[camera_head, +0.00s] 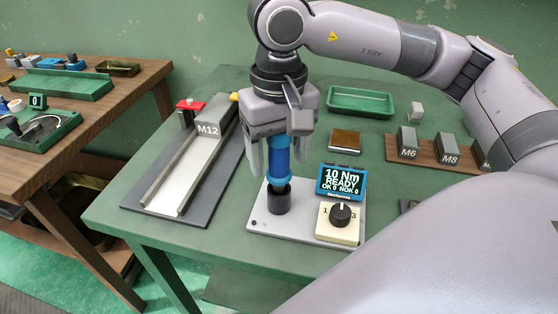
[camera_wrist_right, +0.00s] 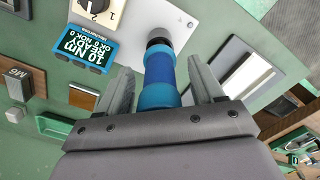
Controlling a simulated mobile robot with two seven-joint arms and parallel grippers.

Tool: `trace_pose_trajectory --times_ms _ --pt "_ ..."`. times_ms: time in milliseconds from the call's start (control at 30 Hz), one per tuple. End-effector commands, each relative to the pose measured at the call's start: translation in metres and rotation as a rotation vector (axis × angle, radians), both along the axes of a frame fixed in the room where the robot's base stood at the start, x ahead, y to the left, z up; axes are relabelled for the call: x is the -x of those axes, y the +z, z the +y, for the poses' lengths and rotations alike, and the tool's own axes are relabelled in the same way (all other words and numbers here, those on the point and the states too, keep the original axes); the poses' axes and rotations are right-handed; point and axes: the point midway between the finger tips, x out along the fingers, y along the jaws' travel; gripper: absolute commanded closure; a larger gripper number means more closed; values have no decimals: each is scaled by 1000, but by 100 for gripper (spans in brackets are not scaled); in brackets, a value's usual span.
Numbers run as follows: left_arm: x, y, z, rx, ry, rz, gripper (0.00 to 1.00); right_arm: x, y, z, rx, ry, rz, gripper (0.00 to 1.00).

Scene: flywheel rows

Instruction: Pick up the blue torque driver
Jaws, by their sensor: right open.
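The blue torque driver (camera_head: 278,160) stands upright in a dark round holder (camera_head: 279,197) on a light grey base plate (camera_head: 262,222). My right gripper (camera_head: 280,160) is directly above it, pointing down, with its fingers on either side of the driver's upper part. The right wrist view shows the driver (camera_wrist_right: 159,77) between the two open fingers (camera_wrist_right: 160,88), with a gap on each side. The driver's top is hidden by the gripper body. My left gripper is not in view.
A display reading 10 Nm READY (camera_head: 340,181) and a dial box (camera_head: 338,222) sit just right of the driver. An M12 chute (camera_head: 190,165) stands to the left. A green tray (camera_head: 361,102) and M6 and M8 blocks (camera_head: 407,142) lie at the back right.

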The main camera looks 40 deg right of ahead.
Motion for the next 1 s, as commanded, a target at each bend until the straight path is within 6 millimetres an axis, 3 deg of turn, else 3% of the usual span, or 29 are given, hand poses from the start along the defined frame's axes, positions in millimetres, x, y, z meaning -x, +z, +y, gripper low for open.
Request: trace_pose_trajectory --times_ms 233,433,767,1000 --pt "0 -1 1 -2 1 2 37 0 -2 0 0 0 -1 33" --pt "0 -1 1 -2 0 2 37 0 -2 0 0 -1 -1 97" --pt "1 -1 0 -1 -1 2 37 -1 1 0 -1 -1 -3 97" --pt "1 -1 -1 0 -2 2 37 -1 22 0 -2 -2 -6 97"
